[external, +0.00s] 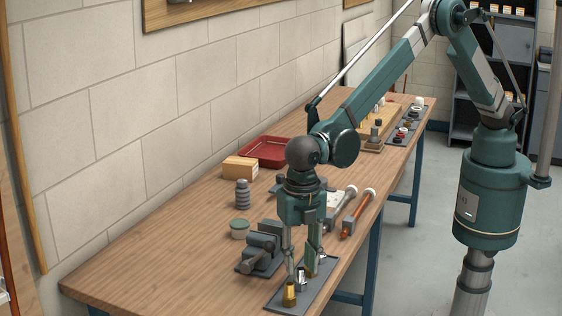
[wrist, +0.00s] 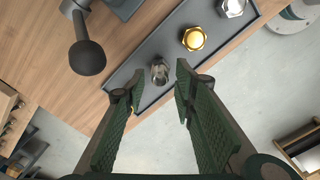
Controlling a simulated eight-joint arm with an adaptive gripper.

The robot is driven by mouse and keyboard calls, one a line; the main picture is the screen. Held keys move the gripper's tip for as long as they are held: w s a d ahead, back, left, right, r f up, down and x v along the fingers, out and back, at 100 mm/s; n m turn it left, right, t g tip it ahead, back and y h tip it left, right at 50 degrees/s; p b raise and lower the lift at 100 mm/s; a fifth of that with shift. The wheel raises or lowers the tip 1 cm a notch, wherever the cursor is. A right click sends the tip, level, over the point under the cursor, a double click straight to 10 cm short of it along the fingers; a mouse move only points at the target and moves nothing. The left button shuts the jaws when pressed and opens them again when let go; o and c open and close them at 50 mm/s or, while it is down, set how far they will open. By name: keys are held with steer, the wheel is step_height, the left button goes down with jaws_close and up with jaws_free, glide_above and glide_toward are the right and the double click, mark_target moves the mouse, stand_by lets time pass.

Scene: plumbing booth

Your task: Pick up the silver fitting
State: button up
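In the wrist view, a silver fitting (wrist: 160,72) stands on a dark grey tray (wrist: 151,48), just beyond and roughly between my gripper's (wrist: 160,83) spread fingertips. The fingers are apart with nothing held between them. A brass fitting (wrist: 193,39) and another silver fitting (wrist: 232,8) lie further along the tray. In the external view, my gripper (external: 302,265) points down over the tray (external: 279,303). A brass fitting (external: 290,293) and a silver fitting (external: 301,279) show there, and the fingers partly hide the fittings behind.
A grey vise (external: 262,247) stands left of my gripper; its dark round knob (wrist: 87,57) shows in the wrist view. The bench's near left area is clear.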

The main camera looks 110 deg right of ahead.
mark_target(301, 268)
steer(key=shift+f, duration=2.6)
steer(key=shift+c, duration=0.3)
steer(key=c, duration=0.6)
